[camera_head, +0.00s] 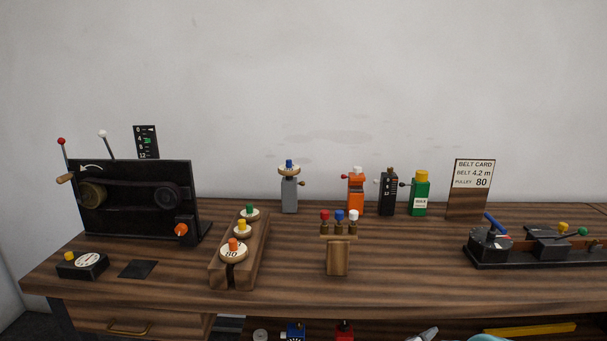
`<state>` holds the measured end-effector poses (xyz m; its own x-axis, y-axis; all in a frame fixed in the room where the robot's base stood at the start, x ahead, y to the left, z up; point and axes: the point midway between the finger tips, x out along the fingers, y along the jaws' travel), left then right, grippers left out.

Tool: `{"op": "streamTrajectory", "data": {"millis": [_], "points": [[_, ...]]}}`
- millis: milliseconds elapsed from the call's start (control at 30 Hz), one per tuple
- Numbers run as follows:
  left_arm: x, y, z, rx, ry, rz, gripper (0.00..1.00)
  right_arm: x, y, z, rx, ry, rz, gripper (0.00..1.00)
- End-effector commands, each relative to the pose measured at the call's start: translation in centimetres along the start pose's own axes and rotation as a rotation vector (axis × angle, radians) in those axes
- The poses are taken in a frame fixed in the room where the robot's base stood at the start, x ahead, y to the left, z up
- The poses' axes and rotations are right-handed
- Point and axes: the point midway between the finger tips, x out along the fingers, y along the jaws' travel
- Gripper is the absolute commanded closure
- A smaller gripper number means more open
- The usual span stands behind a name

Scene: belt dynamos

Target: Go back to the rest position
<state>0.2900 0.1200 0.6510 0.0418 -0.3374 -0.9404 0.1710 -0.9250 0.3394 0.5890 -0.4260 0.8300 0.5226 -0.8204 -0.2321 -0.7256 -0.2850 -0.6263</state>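Neither of my grippers shows in the head view. A wooden bench (385,288) runs across the view. On its left stands a black belt-drive panel (125,210) with two pulleys, a red-knobbed lever, a white-knobbed lever and an orange knob. A wooden pulley rack (219,270) holds discs with green, yellow and orange knobs; the orange-knobbed disc (233,251) is nearest. A grey post (289,196) carries a disc with a blue knob. A belt card (470,187) reads "BELT 4.2 m, PULLEY 80".
A wooden stand (338,256) holds red, blue and white knobbed pieces. Orange (356,194), black (388,193) and green (420,194) devices line the back. A black-based machine (540,248) occupies the right. A small black box (82,266) sits front left. Bare bench lies right of the stand.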

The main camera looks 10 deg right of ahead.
Motion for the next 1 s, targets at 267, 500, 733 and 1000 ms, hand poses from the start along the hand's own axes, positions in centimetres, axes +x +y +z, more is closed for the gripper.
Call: {"op": "streamTrajectory", "data": {"millis": [267, 500, 733, 1000], "points": [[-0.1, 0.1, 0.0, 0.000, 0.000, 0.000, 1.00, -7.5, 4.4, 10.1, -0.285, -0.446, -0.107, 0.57], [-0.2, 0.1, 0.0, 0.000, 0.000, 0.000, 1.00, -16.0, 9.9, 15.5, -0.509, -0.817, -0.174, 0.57], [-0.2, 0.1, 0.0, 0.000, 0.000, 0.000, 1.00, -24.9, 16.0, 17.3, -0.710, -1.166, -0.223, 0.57], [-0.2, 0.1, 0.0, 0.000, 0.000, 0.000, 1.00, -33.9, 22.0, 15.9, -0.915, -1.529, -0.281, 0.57]]}}
